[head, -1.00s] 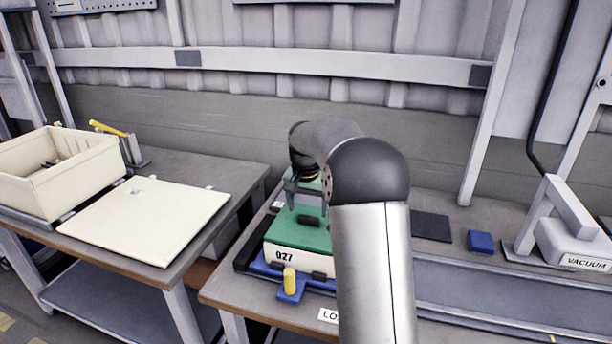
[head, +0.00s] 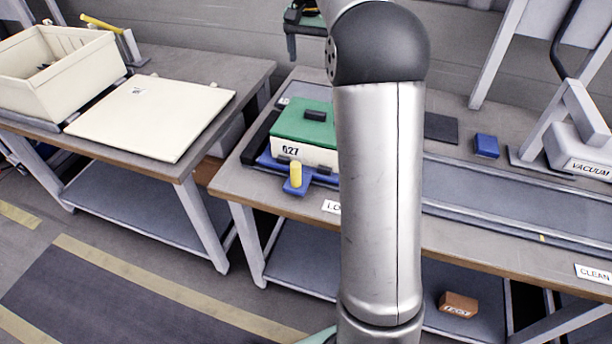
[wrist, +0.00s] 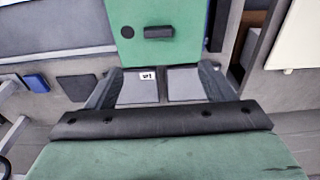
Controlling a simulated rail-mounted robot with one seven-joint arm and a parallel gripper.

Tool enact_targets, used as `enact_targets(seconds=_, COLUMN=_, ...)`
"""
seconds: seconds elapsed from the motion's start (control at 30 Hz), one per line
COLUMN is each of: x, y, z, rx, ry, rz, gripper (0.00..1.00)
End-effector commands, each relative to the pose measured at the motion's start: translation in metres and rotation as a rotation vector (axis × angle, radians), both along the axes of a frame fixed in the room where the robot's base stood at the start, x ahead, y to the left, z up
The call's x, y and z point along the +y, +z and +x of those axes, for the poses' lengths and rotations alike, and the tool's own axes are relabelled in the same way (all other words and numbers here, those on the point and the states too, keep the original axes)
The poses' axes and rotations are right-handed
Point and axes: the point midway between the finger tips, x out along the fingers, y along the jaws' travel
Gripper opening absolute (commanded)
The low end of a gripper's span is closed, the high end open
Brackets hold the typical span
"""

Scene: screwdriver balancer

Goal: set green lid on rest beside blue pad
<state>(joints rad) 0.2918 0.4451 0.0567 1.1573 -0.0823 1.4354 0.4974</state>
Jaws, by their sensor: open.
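The green lid (head: 296,124) lies flat on a white box marked 027 (head: 310,153), its dark handle on top. The arm hides the box's right side. In the wrist view the lid (wrist: 160,52) shows at the top. The blue pad (head: 486,146) lies on the table right of the box. A dark flat mat (head: 441,127), which looks like the rest, lies just left of it, bare. Both show at left in the wrist view. My gripper (head: 304,30), partly cut off by the top edge, is open and empty, apart from the lid; its fingers spread in the wrist view (wrist: 160,88).
The box sits in a blue holder with a yellow peg (head: 295,175). A grey recessed track (head: 530,210) runs right along the table front. The VACUUM stand (head: 580,150) is right of the pad. A left table holds a cream bin (head: 60,85) and a cream panel (head: 150,120).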

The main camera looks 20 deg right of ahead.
Motion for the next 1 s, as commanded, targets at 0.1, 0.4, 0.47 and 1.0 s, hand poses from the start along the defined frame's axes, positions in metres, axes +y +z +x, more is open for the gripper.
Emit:
enact_targets(seconds=0.1, x=0.022, y=-0.003, z=-0.019, rx=0.008, ry=0.065, rz=0.001, gripper=0.76)
enact_targets(seconds=0.4, x=0.119, y=-0.058, z=-0.162, rx=0.048, ry=0.429, rz=0.012, gripper=0.76)
enact_targets(seconds=0.47, x=0.134, y=-0.077, z=-0.199, rx=0.054, ry=0.504, rz=0.017, gripper=0.76)
enact_targets(seconds=1.0, x=0.168, y=-0.162, z=-0.341, rx=0.08, ry=0.764, rz=0.043, gripper=0.42)
